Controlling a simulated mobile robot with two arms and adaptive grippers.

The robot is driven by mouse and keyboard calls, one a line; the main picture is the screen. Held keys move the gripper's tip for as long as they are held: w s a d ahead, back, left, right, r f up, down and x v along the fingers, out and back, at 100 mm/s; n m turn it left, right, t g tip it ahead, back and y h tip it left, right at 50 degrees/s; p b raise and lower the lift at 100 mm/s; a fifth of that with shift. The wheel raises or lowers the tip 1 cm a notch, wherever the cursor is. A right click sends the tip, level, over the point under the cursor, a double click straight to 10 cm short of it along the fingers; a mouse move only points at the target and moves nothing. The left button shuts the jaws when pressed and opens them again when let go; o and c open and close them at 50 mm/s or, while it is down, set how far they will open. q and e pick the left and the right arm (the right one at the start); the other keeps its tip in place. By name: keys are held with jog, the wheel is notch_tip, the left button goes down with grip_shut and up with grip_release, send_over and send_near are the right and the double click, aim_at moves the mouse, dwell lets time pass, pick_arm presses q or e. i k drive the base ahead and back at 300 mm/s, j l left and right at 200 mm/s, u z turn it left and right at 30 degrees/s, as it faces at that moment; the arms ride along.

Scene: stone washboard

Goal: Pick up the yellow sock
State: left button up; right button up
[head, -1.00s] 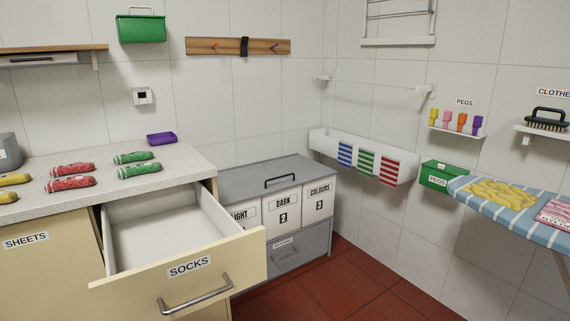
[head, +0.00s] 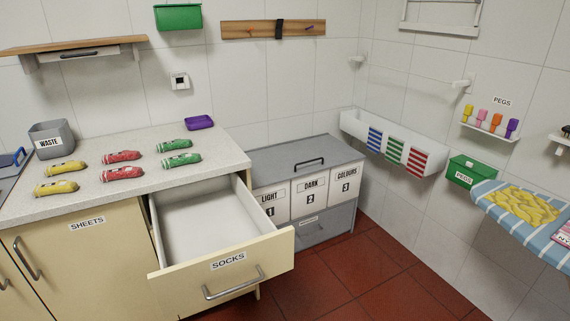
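Two yellow rolled socks lie on the speckled countertop at the left of the head view. One yellow sock (head: 66,169) lies toward the back, and the other yellow sock (head: 56,187) lies nearer the front edge. Both lie apart from the red socks on their right. Neither of my grippers shows in this view.
Red socks (head: 122,173) and green socks (head: 181,160) share the countertop (head: 130,198). A grey waste bin (head: 52,138) and purple tray (head: 200,122) stand behind. The open, empty socks drawer (head: 222,264) juts out below. Red floor (head: 355,275) is clear at right.

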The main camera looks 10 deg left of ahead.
aim_at(69, 166)
jog(key=u, duration=0.4)
jog(key=i+l+u, duration=0.1)
jog(key=u, duration=0.75)
jog(key=l+u, duration=0.15)
jog(key=u, duration=0.25)
jog(key=i+j+z, duration=0.45)
jog(key=i+j, duration=0.15)
jog(key=i+j+z, duration=0.4)
jog(key=i+j, duration=0.25)
jog(key=j, duration=0.15)
jog(key=j+z, duration=0.2)
jog(key=j, duration=0.2)
jog(key=k+j+z, duration=0.1)
jog(key=j+z, duration=0.15)
jog(key=k+j+z, duration=0.2)
jog(key=j, duration=0.3)
jog(key=j+z, duration=0.25)
jog(key=k+j+z, duration=0.2)
jog(key=j, duration=0.2)
